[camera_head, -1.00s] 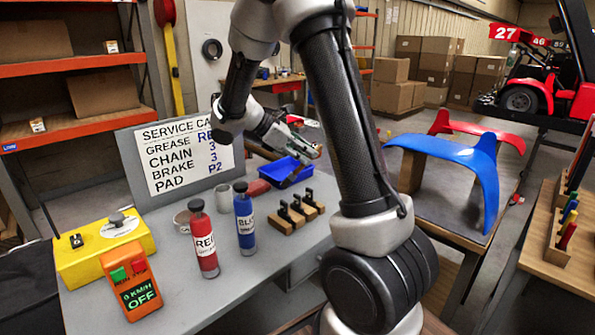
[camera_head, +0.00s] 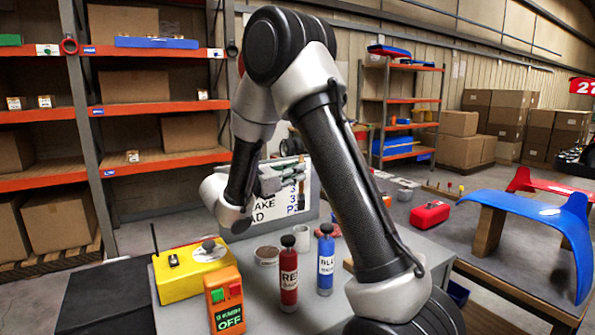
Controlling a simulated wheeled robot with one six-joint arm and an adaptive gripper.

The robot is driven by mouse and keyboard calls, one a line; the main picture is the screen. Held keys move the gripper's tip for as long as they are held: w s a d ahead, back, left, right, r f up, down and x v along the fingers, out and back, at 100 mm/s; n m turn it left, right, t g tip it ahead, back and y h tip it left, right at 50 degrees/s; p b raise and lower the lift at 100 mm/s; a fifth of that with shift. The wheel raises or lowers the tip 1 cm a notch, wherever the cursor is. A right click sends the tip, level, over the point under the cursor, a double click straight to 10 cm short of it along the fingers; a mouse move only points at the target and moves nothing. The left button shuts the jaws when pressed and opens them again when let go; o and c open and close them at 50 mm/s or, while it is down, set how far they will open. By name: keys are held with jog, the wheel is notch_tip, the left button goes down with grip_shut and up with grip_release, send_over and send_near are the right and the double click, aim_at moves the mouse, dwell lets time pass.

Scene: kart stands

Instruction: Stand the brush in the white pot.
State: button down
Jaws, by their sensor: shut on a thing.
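The brush (camera_head: 301,194) is a thin dark and brown stick, seen small in front of the service sign. My gripper (camera_head: 298,172) is shut on it and holds it roughly upright in the air. The white pot (camera_head: 304,239) is a pale, open cup on the grey table, partly hidden behind the red bottle and beside the blue bottle. The brush is above the pot in the picture and apart from it. My arm covers part of the table to the right.
A red bottle (camera_head: 288,282) and a blue bottle (camera_head: 325,265) stand in front of the pot. A round tin (camera_head: 266,256) is left of it. A yellow box (camera_head: 190,271) and an orange controller (camera_head: 225,300) are at the left. The service sign (camera_head: 290,200) stands behind.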

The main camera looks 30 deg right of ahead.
aim_at(299, 205)
jog(key=shift+f, duration=5.3)
jog(key=c, duration=1.3)
grip_release()
jog(key=shift+c, duration=0.2)
jog(key=s+a, duration=0.2)
jog(key=a, duration=0.9)
jog(key=shift+s+a+f, duration=0.15)
jog(key=shift+a+f, duration=0.1)
jog(key=shift+a, duration=0.1)
